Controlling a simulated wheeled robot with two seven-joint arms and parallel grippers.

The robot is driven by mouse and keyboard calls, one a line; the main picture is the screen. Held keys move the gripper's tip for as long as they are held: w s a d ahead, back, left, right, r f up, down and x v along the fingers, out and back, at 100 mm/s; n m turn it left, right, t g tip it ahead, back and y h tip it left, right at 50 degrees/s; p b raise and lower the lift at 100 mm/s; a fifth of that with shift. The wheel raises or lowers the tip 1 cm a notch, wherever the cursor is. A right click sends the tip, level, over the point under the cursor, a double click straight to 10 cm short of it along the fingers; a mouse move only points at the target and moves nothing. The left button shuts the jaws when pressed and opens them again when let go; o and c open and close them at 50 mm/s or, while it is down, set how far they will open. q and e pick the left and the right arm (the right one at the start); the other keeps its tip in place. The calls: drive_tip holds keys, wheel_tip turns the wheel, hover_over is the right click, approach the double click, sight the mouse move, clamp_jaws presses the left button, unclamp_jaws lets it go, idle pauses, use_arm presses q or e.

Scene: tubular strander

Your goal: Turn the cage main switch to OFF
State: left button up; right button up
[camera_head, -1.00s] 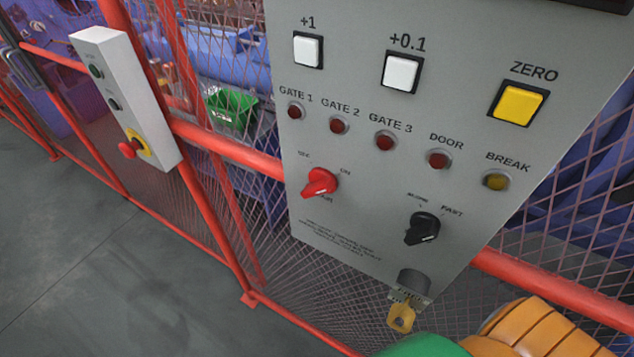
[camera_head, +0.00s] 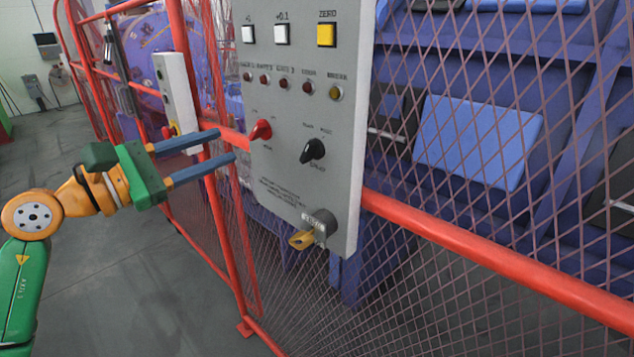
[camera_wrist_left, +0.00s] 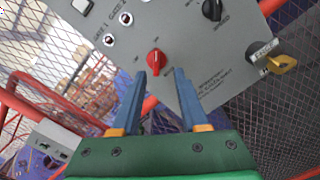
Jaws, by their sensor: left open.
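A grey control panel (camera_head: 345,120) on the red fence carries a red rotary knob (camera_head: 261,130) and a black rotary knob (camera_head: 312,151). Their labels are too small to read now, so which position the red knob points to is unclear. No label naming a cage main switch is legible. My left gripper (camera_head: 226,145) is open and empty, its blue fingers pointing at the panel just left of the red knob. In the left wrist view the red knob (camera_wrist_left: 156,60) appears just beyond and between the fingertips (camera_wrist_left: 159,74), apparently not touching. My right gripper is not in view.
A yellow key (camera_head: 301,240) sits in a lock low on the panel. White and yellow buttons (camera_head: 326,35) and several lamps line its upper part. A small button box (camera_head: 177,100) hangs on the fence at left. Red rails and mesh surround the panel; the floor at left is clear.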

sight(252, 133)
use_arm(q)
drive_tip(key=shift+m+y, duration=0.3)
drive_tip(key=shift+m, duration=0.2)
drive_tip(key=p+x, duration=0.4)
drive_tip(key=x, duration=0.2)
drive_tip(key=shift+w+r, duration=0.15)
drive_tip(key=shift+w, duration=0.35)
drive_tip(key=shift+w+a, duration=0.15)
clamp_jaws()
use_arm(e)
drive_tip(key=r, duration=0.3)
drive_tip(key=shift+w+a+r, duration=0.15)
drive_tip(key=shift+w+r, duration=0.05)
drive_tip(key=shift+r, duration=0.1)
